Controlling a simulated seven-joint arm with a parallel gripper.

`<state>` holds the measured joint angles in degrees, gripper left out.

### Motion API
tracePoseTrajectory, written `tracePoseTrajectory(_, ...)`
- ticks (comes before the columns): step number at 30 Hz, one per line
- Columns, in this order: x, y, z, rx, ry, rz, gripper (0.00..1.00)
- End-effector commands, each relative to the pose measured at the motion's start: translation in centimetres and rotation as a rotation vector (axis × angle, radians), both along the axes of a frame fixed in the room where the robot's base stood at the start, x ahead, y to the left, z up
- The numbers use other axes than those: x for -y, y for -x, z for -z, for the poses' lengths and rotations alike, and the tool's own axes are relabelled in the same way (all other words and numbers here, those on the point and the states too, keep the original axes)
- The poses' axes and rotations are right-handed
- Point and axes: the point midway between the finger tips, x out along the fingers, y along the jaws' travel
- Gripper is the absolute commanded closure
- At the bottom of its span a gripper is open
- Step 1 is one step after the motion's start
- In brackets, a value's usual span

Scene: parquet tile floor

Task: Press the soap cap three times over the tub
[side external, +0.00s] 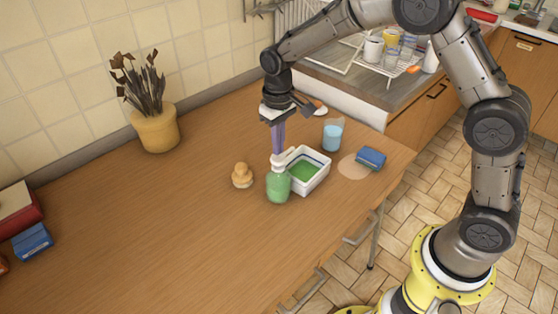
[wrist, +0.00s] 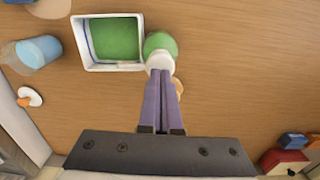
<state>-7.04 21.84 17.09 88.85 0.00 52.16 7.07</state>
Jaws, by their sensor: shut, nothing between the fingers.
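The soap bottle (side external: 278,186) is green with a white pump cap (side external: 279,161) and stands upright on the wooden table. In the wrist view the green bottle (wrist: 158,42) and its white cap (wrist: 160,61) show just beyond my fingertips. The white tub (side external: 318,178) stands right beside the bottle and has a green bottom; it also shows in the wrist view (wrist: 79,45). My gripper (side external: 278,150) points down with its purple fingers together and empty. The fingertips are at the top of the cap; whether they touch it I cannot tell.
A glass with blue liquid (side external: 333,134) and a blue sponge (side external: 371,158) stand to the right of the tub. A small tan figure-like object (side external: 242,175) is left of the bottle. A potted plant (side external: 157,127) stands at the back. The table's left part is mostly clear.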

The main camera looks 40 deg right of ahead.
Motion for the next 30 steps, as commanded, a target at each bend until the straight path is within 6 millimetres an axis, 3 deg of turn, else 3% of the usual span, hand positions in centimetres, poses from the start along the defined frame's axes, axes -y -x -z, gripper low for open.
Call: tracePoseTrajectory(30,0.0,0.1,2.7,-0.003,0.000,0.000,1.00)
